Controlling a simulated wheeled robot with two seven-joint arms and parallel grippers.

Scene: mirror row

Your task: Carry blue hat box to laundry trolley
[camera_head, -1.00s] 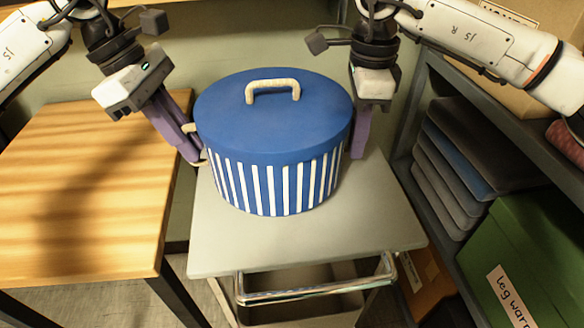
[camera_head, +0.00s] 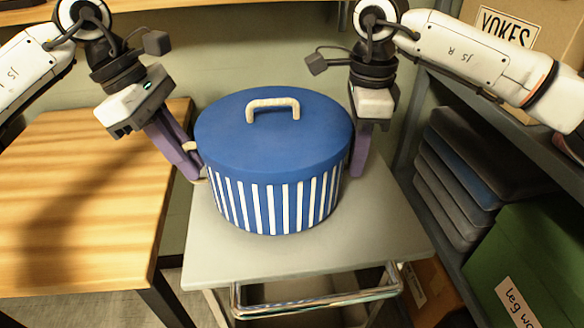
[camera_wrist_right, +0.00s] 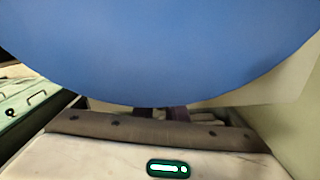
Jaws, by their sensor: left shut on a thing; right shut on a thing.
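The blue hat box (camera_head: 275,200) is round, with white stripes on its side and a blue lid with a pale rope handle (camera_head: 273,108). It is upright, over the grey top of the laundry trolley (camera_head: 375,225); I cannot tell whether its base touches. My left gripper (camera_head: 190,165) is shut at the box's left side, on a pale side handle. My right gripper (camera_head: 360,165) is shut at its right side; its handle there is hidden. In the right wrist view the blue lid (camera_wrist_right: 165,50) fills the upper part and hides most of the fingers.
A wooden table (camera_head: 80,190) stands close on the left. On the right a grey shelf (camera_head: 520,135) holds a cardboard box marked YOKES (camera_head: 520,30), stacked dark folded items (camera_head: 450,180) and a green box (camera_head: 530,255). The trolley has a metal handle bar (camera_head: 315,300) at the front.

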